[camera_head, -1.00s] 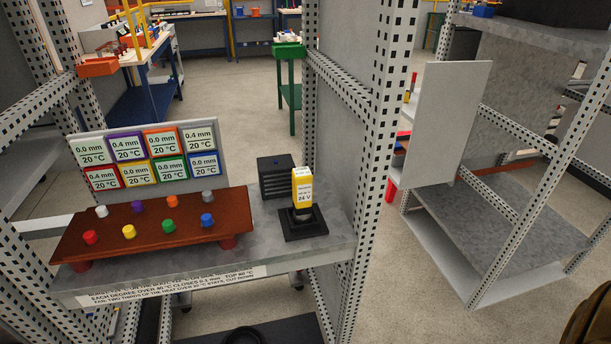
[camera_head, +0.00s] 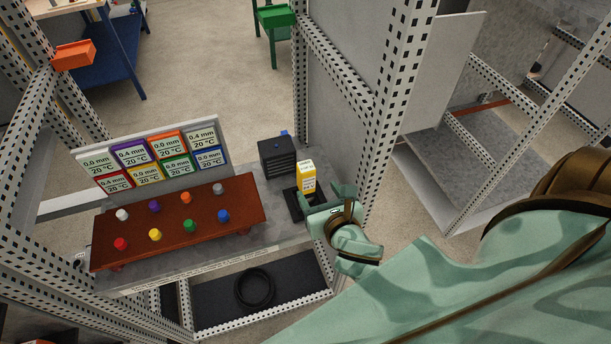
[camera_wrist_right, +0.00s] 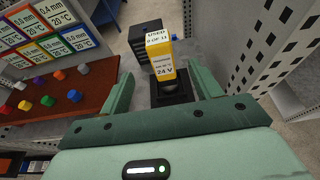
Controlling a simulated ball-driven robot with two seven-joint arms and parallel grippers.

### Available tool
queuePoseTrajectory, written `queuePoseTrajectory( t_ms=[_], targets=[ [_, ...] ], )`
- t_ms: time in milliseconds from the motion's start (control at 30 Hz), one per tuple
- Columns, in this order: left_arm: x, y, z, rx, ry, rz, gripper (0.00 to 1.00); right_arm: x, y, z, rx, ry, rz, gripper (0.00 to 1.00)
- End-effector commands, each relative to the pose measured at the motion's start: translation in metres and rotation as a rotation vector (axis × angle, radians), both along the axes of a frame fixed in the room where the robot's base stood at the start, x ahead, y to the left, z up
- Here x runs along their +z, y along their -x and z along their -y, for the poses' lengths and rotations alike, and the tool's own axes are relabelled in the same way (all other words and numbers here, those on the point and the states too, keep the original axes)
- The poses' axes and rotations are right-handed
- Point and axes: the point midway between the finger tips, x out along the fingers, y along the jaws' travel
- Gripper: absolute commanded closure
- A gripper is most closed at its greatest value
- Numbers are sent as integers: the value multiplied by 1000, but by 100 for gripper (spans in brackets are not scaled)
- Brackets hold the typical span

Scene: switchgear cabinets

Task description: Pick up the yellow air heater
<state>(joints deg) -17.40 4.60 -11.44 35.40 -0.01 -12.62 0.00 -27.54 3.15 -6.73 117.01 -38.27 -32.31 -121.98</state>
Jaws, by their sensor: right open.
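The yellow air heater (camera_head: 307,177) stands upright in a black base on the grey shelf, near its right end. It has a white label and also shows in the right wrist view (camera_wrist_right: 160,55), with "24 V" on its front. My right gripper (camera_head: 327,195) is open, close in front of the heater, partly hiding the base. In the right wrist view the gripper's fingers (camera_wrist_right: 158,88) are spread wide, with the heater ahead between them and not touching either. My left gripper is not in view.
A brown board (camera_head: 180,222) with several coloured knobs and a panel of labels (camera_head: 150,160) stand left of the heater. A black box (camera_head: 278,157) sits behind it. A perforated cabinet post (camera_head: 392,110) rises close on the right. A black cable coil (camera_head: 254,287) lies below.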

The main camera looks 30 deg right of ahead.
Motion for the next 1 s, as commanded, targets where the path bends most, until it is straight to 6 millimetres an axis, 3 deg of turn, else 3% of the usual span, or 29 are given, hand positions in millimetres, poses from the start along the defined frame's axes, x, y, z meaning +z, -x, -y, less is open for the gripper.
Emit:
queuePoseTrajectory(
  t_ms=[200, 467, 700, 1000],
  targets=[
    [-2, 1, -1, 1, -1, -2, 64, -17, -46, 11, -1, -3, 2, 36],
    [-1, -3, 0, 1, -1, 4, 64, -23, -68, 17, -2, -5, 1, 36],
    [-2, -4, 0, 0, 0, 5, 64, -31, -104, 25, 0, -5, 0, 36],
    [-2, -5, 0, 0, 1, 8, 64, -33, -110, 27, 1, -5, -1, 36]
  ],
)
